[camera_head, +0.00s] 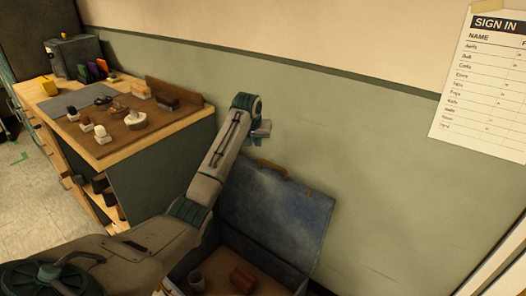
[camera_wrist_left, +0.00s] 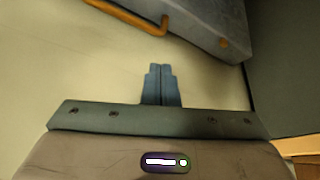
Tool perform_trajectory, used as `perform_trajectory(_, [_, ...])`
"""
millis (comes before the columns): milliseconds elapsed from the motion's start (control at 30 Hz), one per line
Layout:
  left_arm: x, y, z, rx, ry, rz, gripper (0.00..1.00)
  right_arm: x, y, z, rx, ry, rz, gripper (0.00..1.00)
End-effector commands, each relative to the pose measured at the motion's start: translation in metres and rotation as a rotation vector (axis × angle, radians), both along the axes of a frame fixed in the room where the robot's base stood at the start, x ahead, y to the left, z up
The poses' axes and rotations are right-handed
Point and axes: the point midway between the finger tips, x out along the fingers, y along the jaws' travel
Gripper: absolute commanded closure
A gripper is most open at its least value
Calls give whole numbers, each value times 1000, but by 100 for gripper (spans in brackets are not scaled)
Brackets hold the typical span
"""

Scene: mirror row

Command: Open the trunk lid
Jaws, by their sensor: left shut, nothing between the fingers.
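The trunk lid (camera_head: 279,216) is blue-grey and stands raised, leaning back near the green wall in the head view. An orange-brown handle (camera_head: 272,169) is on its top edge. The open trunk (camera_head: 263,254) below holds a dark cup (camera_head: 197,281) and a brown block (camera_head: 243,280). My left gripper (camera_head: 262,130) is above the lid's upper left edge, apart from the handle. In the left wrist view its fingers (camera_wrist_left: 161,85) are together and empty. The lid (camera_wrist_left: 205,22) and handle (camera_wrist_left: 128,12) show at the top there. My right gripper is not in view.
A wooden workbench (camera_head: 190,119) stands to the left with stamps, a brown box (camera_head: 179,97) and coloured folders on top. My left arm crosses in front of the trunk's left part. A sign-in sheet (camera_head: 485,82) hangs on the wall at right.

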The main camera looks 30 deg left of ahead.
Motion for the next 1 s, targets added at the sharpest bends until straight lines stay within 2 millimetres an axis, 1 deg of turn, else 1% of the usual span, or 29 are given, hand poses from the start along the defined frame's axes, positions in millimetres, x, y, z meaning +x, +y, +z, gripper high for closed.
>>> perform_trajectory(300, [23,5,-51,-1,4,-2,100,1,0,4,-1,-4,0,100])
perform_trajectory(400, [29,6,-66,-1,4,-4,100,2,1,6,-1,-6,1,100])
perform_trajectory(500, [34,7,-75,0,3,-4,100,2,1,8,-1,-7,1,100])
perform_trajectory(700, [38,9,-83,2,1,-5,100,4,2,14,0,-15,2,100])
perform_trajectory(1000, [38,9,-83,2,1,-5,100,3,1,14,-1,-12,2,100])
